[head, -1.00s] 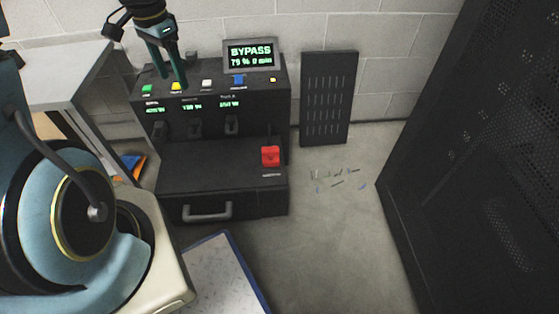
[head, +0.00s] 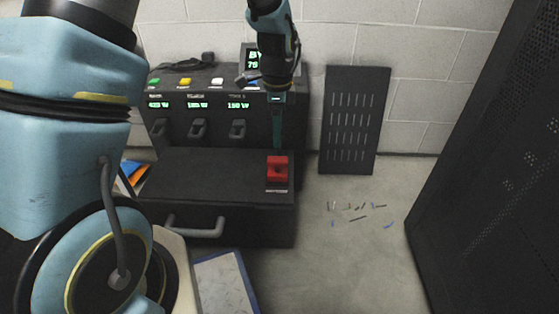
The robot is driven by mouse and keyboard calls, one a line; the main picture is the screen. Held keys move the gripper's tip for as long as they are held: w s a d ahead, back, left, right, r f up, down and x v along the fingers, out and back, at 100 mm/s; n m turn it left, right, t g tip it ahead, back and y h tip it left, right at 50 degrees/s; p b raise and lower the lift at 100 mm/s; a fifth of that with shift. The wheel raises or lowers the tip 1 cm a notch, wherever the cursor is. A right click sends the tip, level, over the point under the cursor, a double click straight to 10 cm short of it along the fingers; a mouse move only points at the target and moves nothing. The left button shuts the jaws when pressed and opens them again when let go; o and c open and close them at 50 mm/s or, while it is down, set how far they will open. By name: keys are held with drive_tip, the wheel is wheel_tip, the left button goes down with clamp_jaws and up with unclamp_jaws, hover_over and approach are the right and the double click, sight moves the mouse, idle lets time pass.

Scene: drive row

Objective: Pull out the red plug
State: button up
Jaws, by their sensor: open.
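The red plug (head: 277,169) stands at the right end of the black unit's low front shelf (head: 205,178), with a small label in front of it. My gripper (head: 278,150) points down just above and behind the plug, its green fingers reaching close to the plug's top. The fingers overlap in this view, so the gap between them is hidden, and I cannot tell whether they touch the plug. The gripper is open. My wrist covers part of the display screen (head: 249,58) behind it.
Green (head: 156,82), yellow (head: 185,81) and white (head: 217,81) buttons line the unit's top. Black levers (head: 198,129) sit below small readouts. A slotted panel (head: 354,120) leans on the wall. Small scraps (head: 357,209) lie on the floor. A dark perforated cabinet (head: 490,170) stands right.

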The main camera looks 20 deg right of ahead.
sight(277, 159)
wheel_tip(277, 159, down, 9)
drive_tip(key=b, duration=0.3)
drive_tip(key=shift+r, duration=0.15)
drive_tip(key=shift+c, duration=0.2)
clamp_jaws()
idle(1.0)
